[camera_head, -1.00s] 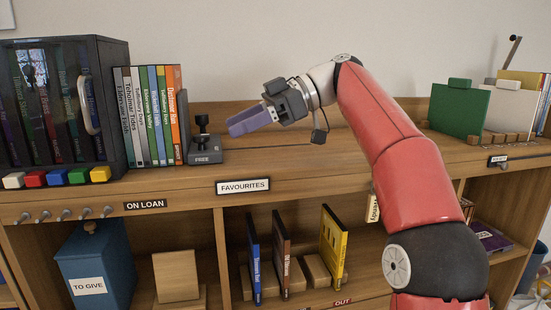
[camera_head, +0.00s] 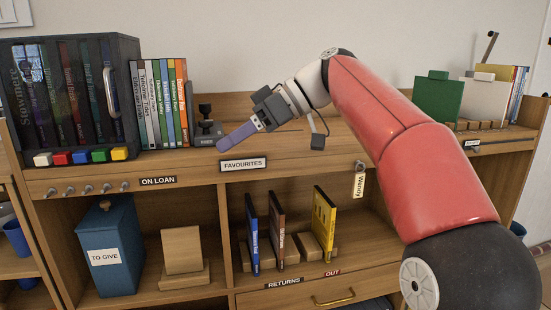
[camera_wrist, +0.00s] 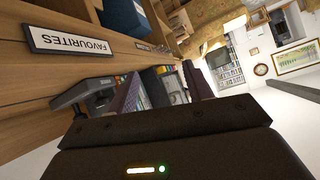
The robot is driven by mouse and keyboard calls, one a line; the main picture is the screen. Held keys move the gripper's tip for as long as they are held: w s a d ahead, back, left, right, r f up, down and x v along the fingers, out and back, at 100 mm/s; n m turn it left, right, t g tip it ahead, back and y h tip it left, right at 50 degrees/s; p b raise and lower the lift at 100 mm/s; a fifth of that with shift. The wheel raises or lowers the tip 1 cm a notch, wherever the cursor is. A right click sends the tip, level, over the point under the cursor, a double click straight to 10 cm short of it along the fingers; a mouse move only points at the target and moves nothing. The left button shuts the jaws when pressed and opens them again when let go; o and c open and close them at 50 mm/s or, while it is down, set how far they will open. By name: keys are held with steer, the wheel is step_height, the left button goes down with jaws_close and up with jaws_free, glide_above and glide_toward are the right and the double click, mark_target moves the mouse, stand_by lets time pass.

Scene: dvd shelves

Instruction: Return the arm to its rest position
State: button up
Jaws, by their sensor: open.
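My red arm (camera_head: 410,150) reaches in from the lower right over the shelf unit in the head view. My gripper (camera_head: 233,137) is at its end, above the front part of the top shelf, just over the FAVOURITES label (camera_head: 244,164). Its purple fingers point left and a little down. It holds nothing that I can see. In the wrist view the purple fingers (camera_wrist: 160,93) show beyond the dark gripper body, and the FAVOURITES label (camera_wrist: 85,44) appears upside down at upper left.
A dark stand marked FREE (camera_head: 206,133) sits just behind and left of my gripper. A row of upright cases (camera_head: 160,105) and a dark glass-fronted cabinet (camera_head: 70,95) stand further left. A green holder (camera_head: 437,98) is at right. The top's middle is clear.

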steer(key=s+d+f+m+t+h, duration=0.3)
steer(key=s+d+f+m+h, duration=0.2)
steer(key=f, duration=0.9)
steer(key=s+d+f+m+t+h, duration=0.3)
steer(key=s+d+f+m+h, duration=0.3)
steer(key=s+d+f+m, duration=0.5)
steer(key=s+d+f, duration=0.3)
steer(key=s+d, duration=0.2)
steer(key=d, duration=0.1)
steer(key=shift+s+f+t, duration=0.15)
steer(key=shift+f+t, duration=0.15)
steer(key=shift+f, duration=0.05)
steer(key=shift+d, duration=0.1)
